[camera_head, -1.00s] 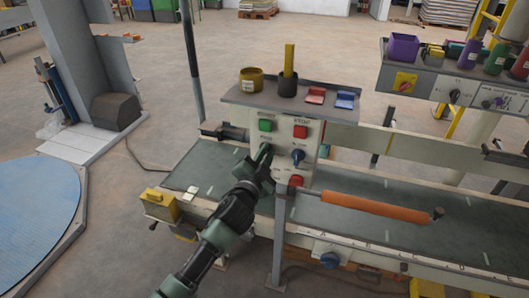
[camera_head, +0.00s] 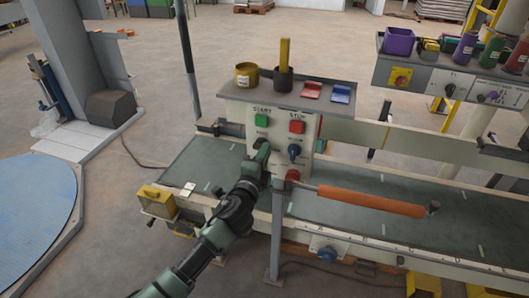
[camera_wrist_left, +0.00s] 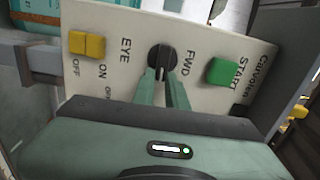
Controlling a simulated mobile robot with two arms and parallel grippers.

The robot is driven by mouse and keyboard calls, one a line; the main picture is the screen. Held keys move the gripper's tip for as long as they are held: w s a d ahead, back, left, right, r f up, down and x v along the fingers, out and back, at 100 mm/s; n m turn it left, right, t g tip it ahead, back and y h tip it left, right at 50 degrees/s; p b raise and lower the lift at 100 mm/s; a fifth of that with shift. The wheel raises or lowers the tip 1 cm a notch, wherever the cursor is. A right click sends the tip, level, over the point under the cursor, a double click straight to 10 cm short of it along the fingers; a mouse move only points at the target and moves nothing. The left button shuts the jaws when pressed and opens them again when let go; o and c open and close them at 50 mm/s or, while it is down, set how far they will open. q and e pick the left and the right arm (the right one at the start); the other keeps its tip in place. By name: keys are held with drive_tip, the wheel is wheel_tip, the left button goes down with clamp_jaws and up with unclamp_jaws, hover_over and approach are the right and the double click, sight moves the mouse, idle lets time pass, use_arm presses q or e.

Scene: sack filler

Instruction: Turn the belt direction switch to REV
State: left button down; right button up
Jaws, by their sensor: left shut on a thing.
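The belt direction switch (camera_wrist_left: 162,56) is a round black knob on the cream control panel, with the label FWD beside it in the left wrist view. My left gripper (camera_wrist_left: 164,84) is shut on this knob, its two green fingertips at the knob's lower edge. In the head view my left gripper (camera_head: 263,150) is at the panel, below the green START button (camera_head: 261,120), and hides the knob there. The knob's exact pointing direction is hard to tell behind the fingers. My right gripper is not in view.
The wrist view shows a yellow EYE switch (camera_wrist_left: 87,45). An orange roller (camera_head: 370,202) extends over the belt.

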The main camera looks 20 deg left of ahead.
use_arm(q)
drive_tip(key=shift+f+m, duration=0.1)
drive_tip(key=shift+m, duration=0.2)
drive_tip(key=c, duration=1.4)
unclamp_jaws()
drive_tip(key=shift+c, duration=0.2)
drive_tip(key=shift+s, duration=0.1)
drive_tip(key=s+b, duration=0.1)
drive_tip(key=s, duration=0.6)
drive_tip(key=shift+s, duration=0.3)
drive_tip(key=shift+a, duration=0.1)
